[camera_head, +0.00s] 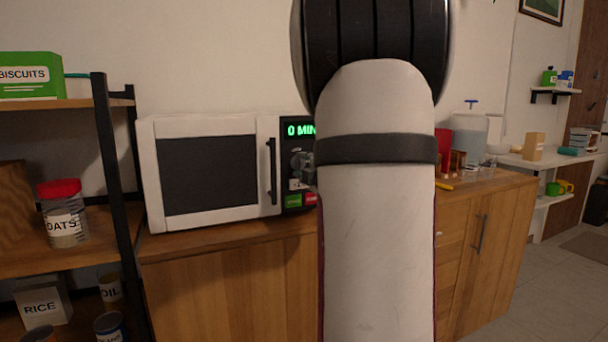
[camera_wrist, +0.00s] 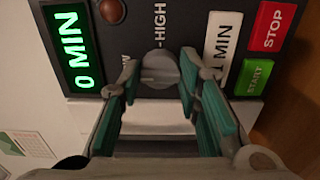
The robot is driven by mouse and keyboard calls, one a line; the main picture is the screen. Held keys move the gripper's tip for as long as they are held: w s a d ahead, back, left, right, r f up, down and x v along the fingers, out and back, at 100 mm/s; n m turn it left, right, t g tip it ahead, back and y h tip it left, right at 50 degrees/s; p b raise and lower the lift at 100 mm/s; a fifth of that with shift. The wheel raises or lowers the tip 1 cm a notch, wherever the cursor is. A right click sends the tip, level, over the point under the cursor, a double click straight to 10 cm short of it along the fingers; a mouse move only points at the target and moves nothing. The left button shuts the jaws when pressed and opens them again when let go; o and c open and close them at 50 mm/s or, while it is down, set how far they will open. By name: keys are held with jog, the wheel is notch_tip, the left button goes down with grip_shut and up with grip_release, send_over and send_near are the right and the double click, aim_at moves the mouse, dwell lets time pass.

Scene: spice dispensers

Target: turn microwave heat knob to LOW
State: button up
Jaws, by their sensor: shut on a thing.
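The grey heat knob (camera_wrist: 160,70) sits on the dark control panel of the white microwave (camera_head: 205,125). In the wrist view the panel appears turned on its side. A "-HIGH" label (camera_wrist: 160,25) is beside the knob, and a partly covered label ending in "OW" (camera_wrist: 125,60) shows near one finger. My gripper (camera_wrist: 158,82) has its teal-padded fingers on opposite sides of the knob and is shut on it. I cannot clearly tell which way the knob points. In the head view my arm hides the right part of the microwave.
The panel also has a green "0 MIN" display (camera_wrist: 78,45), a white MIN button (camera_wrist: 220,45), a red STOP button (camera_wrist: 270,27) and a green START button (camera_wrist: 254,78) close to my fingers. A shelf post (camera_head: 115,160) stands left of the microwave. Jars and containers stand right of my arm.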

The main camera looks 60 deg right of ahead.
dwell(0.4)
jog(key=o, duration=1.2)
jog(key=shift+c, duration=0.2)
jog(key=v, duration=1.2)
